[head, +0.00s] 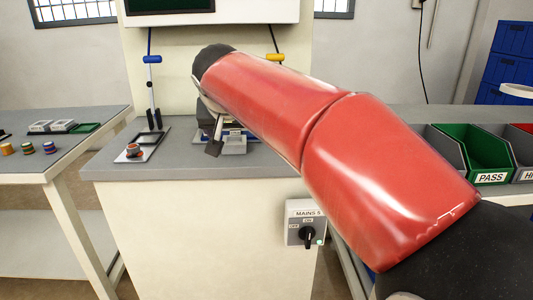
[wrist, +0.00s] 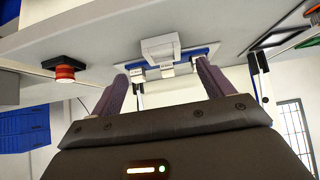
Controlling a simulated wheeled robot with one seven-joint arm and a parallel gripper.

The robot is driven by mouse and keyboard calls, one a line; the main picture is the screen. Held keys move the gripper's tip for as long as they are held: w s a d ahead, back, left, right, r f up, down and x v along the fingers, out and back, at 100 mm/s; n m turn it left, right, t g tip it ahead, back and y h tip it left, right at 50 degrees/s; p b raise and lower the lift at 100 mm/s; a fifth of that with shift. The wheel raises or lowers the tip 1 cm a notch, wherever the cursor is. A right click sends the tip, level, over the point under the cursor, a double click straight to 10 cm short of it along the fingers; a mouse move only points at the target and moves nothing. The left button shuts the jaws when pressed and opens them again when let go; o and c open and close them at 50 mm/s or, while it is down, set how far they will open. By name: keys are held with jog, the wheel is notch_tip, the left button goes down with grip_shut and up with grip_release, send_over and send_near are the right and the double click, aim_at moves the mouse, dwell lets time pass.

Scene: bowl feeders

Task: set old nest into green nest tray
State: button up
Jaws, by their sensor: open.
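In the wrist view a light grey block-shaped nest (wrist: 160,48) sits on a blue-edged base (wrist: 205,53) on the bench. I take it for the old nest. My gripper (wrist: 161,72) is open and empty, its two dark fingers reaching toward the nest, one on each side of the picture. I cannot tell how far off it is. In the head view my gripper (head: 213,146) is at the bench, and my red arm hides part of the station.
Coloured round parts (head: 28,148) lie on the left table. A gap separates that table from the bench. A green PASS bin (head: 475,155) is at right.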

aim_at(234, 142)
jog(key=shift+w+a+f, duration=0.1)
jog(key=shift+w+f, duration=0.05)
jog(key=shift+w, duration=0.4)
jog(key=x, duration=0.7)
jog(key=shift+w, duration=0.2)
jog(key=shift+c, duration=0.4)
jog(key=c, duration=1.2)
jog(key=shift+o, duration=0.2)
jog(key=shift+r, duration=0.2)
jog(key=shift+r, duration=0.1)
